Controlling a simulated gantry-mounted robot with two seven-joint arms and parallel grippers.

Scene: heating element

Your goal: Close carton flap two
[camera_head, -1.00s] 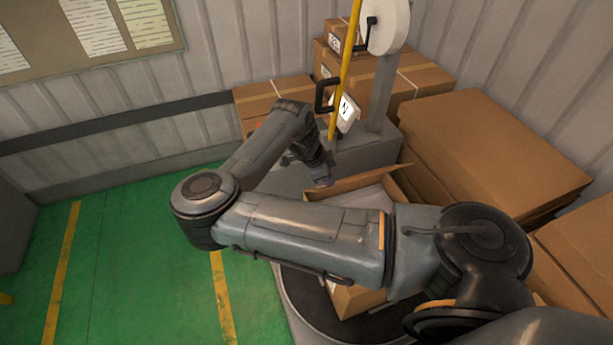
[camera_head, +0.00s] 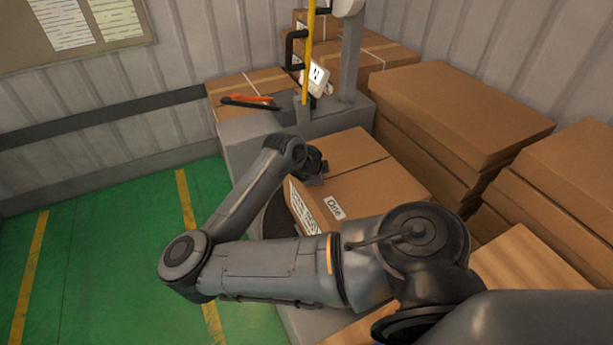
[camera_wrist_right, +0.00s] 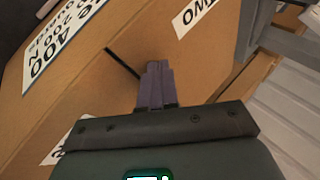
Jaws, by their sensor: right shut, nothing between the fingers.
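The brown carton (camera_head: 315,222) stands on a dark round platform. Its near flap, labelled "One" (camera_head: 375,192), and its far flap (camera_head: 350,149) both lie about flat, with a seam between them. In the right wrist view, flap two (camera_wrist_right: 215,50) bears an upside-down "Two" label, and a dark slit runs towards my fingers. My right gripper (camera_head: 318,180) is shut and empty at the carton's left top edge, by the seam. Its closed fingertips (camera_wrist_right: 154,68) are over or against the cardboard; contact is unclear. My left gripper is not in view.
Stacked flat cartons (camera_head: 460,110) stand at the right. A grey bench (camera_head: 245,130) with a yellow pole (camera_head: 308,60) is behind the carton. A box (camera_head: 240,84) with orange and black tools on it is at the back. Green floor at the left is clear.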

